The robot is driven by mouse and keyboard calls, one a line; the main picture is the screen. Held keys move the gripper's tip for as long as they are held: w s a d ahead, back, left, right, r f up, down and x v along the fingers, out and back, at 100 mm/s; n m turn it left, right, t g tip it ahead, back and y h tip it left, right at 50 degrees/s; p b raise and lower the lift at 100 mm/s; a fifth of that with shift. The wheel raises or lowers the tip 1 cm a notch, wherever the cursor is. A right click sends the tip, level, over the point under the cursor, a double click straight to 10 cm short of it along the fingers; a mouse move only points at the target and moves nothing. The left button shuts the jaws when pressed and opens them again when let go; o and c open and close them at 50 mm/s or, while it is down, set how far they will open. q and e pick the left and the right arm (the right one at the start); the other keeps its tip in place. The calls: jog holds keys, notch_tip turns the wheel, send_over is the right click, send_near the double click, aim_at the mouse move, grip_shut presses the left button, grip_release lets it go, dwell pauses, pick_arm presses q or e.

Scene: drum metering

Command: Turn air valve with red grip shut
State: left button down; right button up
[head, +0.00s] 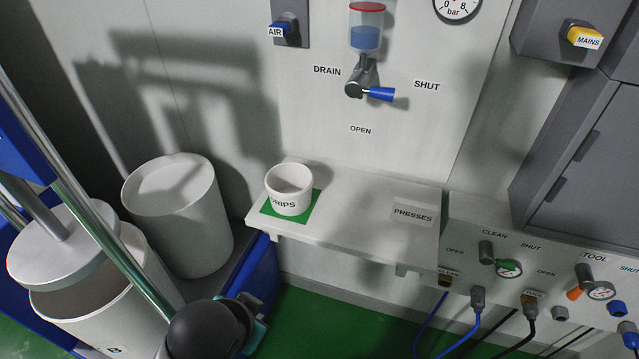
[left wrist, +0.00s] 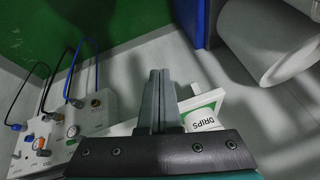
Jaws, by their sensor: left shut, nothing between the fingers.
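I see no grip that is clearly red. On the grey panel at lower right, the CLEAN valve (head: 487,251) has a green grip (head: 509,268) angled down and right. The TOOL valve (head: 585,273) has an orange grip (head: 574,293) angled down and left, on the OPEN side. Both have OPEN marked left and SHUT right. In the left wrist view, my left gripper (left wrist: 157,88) is shut and empty, with the panel (left wrist: 100,105) off to its left. In the head view only a dark wrist part shows at the bottom, its fingers hidden. My right gripper is not in view.
A white shelf (head: 365,203) holds a DRIPS cup (head: 290,187) on a green mat (head: 314,207). A blue DRAIN handle (head: 380,94) points toward SHUT. White drums (head: 180,215) stand left. Hoses (head: 470,338) hang below the panel. An AIR knob (head: 287,29) is above.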

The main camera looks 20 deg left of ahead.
pick_arm(q)
jog(key=w+a+r+m+t+y, duration=0.35)
jog(key=w+r+m+t, duration=0.25)
jog(key=w+r, duration=0.35)
jog(key=w+a+r+m+t+y, duration=0.3)
jog(key=w+a+r+m+t, duration=0.15)
jog(key=w+r, duration=0.5)
jog(key=w+d+r+m+t+h, duration=0.4)
jog(key=r+m, duration=0.4)
jog(key=m, duration=0.4)
jog(key=w+d+r+m+t+h, duration=0.2)
jog(key=d+r+m+t+h, duration=0.4)
jog(key=m, duration=0.5)
jog(key=w+r+y+p, duration=0.1)
jog(key=w+r+p, duration=0.4)
jog(key=w+r, duration=0.3)
jog(key=shift+w+a+r+g+p, duration=0.25)
jog(key=shift+r+g, duration=0.2)
jog(key=shift+r, duration=0.75)
jog(key=shift+y, duration=0.25)
